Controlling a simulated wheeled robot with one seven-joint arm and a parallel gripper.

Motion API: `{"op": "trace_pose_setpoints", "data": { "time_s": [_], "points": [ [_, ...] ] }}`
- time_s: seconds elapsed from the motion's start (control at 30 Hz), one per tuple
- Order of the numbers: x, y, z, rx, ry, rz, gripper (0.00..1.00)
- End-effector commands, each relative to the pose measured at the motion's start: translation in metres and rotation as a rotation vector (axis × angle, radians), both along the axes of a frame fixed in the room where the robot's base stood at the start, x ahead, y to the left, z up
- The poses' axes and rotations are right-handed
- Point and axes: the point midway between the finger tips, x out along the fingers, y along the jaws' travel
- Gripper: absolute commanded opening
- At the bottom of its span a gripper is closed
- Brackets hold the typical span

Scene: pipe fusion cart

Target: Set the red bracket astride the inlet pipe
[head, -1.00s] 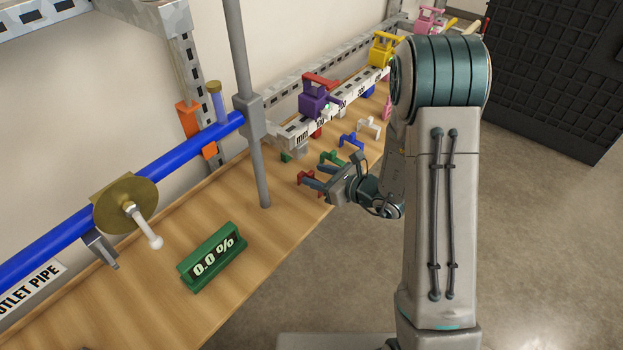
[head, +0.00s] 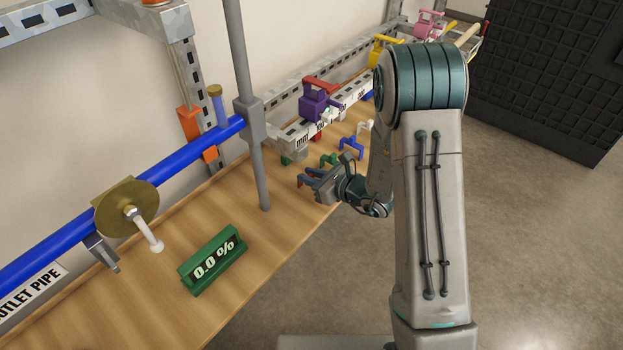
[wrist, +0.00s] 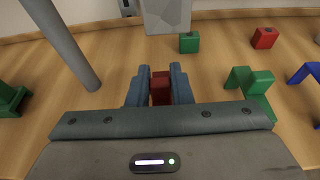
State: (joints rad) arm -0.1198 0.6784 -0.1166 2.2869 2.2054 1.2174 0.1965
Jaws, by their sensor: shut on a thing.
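The red bracket (wrist: 160,88) is between the two blue-grey fingers of my gripper (wrist: 160,86) in the wrist view. The fingers are shut on it, and only its upper part shows between them. In the head view my gripper (head: 307,183) is low over the bench's front edge, with a little red showing at the fingertips. I cannot tell whether the bracket touches the bench. A blue pipe (head: 180,157) at left carries an "OUTLET PIPE" label (head: 32,290). No inlet label shows, so I cannot identify the inlet pipe.
A grey post (head: 259,170) stands left of my gripper. A green bracket (wrist: 250,82) and a blue bracket (wrist: 306,72) stand to its right. A green block (wrist: 189,42) lies ahead. A green 0.0 % display (head: 212,260) sits left; bare bench lies between it and the post.

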Motion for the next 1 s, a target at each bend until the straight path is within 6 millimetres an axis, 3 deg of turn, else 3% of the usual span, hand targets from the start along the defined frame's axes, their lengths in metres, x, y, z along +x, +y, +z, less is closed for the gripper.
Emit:
{"op": "trace_pose_setpoints", "data": {
  "time_s": [0.27,0.7,1.0],
  "points": [
    [0.0,0.0,0.017,0.001,-0.004,0.0,0.0],
    [-0.069,-0.091,0.013,0.0,0.001,-0.008,0.0],
    [-0.103,-0.133,0.014,0.0,0.0,-0.003,0.0]
  ]
}}
